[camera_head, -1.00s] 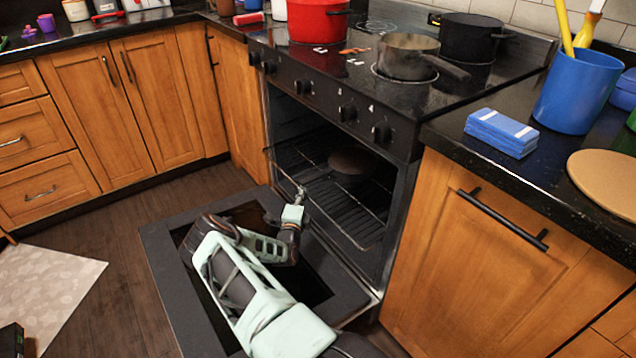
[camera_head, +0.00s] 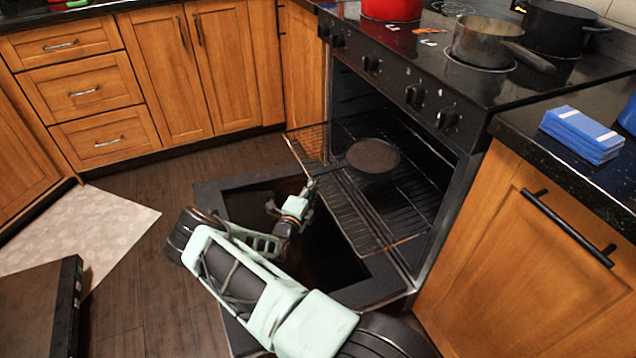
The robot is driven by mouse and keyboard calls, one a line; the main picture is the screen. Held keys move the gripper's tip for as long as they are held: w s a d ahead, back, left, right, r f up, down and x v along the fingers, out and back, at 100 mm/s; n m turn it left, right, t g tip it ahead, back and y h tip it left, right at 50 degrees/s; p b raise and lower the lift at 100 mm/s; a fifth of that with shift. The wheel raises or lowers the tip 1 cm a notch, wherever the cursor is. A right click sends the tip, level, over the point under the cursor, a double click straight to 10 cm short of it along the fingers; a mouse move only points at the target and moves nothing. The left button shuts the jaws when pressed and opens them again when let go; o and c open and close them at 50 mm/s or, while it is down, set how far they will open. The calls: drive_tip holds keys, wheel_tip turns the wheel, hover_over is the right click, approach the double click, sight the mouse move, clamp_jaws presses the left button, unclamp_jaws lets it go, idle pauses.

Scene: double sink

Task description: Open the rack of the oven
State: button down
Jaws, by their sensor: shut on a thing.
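The oven (camera_head: 372,65) has its door (camera_head: 375,287) folded down. The wire rack (camera_head: 385,215) sticks out of the oven cavity above the open door. A dark round pan (camera_head: 373,155) lies on the rack, with its handle pointing toward the rack's front edge. My gripper (camera_head: 312,185) is at the middle of the rack's front edge and is shut on it. The pan's handle ends close to my fingertips. The fingertips are small in the view, and the rack's far end is hidden inside the oven.
Pots stand on the stovetop, including a red pot (camera_head: 392,8) and a grey saucepan (camera_head: 487,42). A cabinet (camera_head: 525,255) borders the oven on the right. Open floor (camera_head: 150,185) lies to the left, with a pale mat (camera_head: 90,225) and a dark box-like object (camera_head: 35,310).

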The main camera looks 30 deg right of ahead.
drive_tip(key=c, duration=2.3)
unclamp_jaws()
drive_tip(key=shift+a, duration=0.1)
drive_tip(key=v, duration=1.2)
drive_tip(key=shift+w+r, duration=0.1)
drive_tip(key=shift+r, duration=0.05)
